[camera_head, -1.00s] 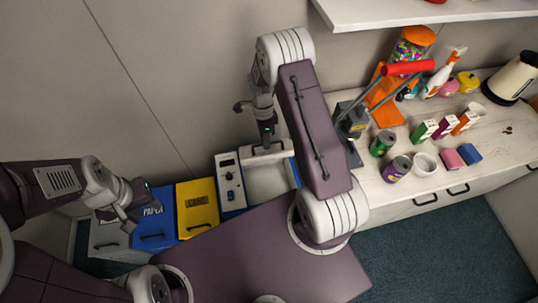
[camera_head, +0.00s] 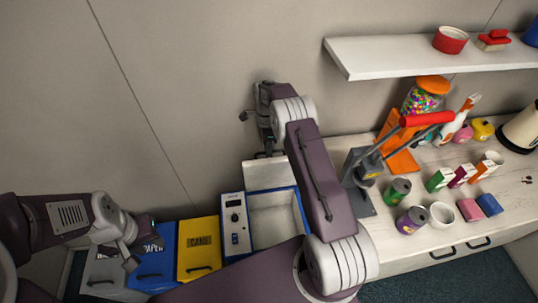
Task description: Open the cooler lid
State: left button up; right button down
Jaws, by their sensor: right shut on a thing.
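The cooler is a blue and white box with a control panel (camera_head: 234,224) on its left side. Its pale inside (camera_head: 275,218) shows, so it is open at the top. The white lid (camera_head: 262,174) stands up at the back edge of the box, near the wall. My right gripper (camera_head: 266,154) is at the lid's upper edge, shut on it; the fingertips are small and partly hidden. My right forearm covers the area just right of the cooler. My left gripper (camera_head: 136,256) is over the bins at the left, and its finger gap is unclear.
A yellow bin (camera_head: 199,243) and a blue paper bin (camera_head: 155,268) stand left of the cooler. A grey press with a red handle (camera_head: 427,118), cans and cartons stand on the white counter (camera_head: 512,204) at right. A shelf (camera_head: 390,58) hangs above it.

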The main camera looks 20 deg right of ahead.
jog(key=shift+s+f, duration=0.1)
jog(key=shift+f, duration=0.05)
jog(key=c, duration=1.5)
grip_release()
jog(key=shift+w, duration=0.2)
jog(key=shift+r, duration=0.35)
jog(key=r, duration=0.2)
jog(key=w+r, duration=0.1)
jog(key=r, duration=0.5)
jog(key=shift+w+d+r+b, duration=0.1)
jog(key=shift+w+d+b, duration=0.15)
jog(key=shift+w+b, duration=0.1)
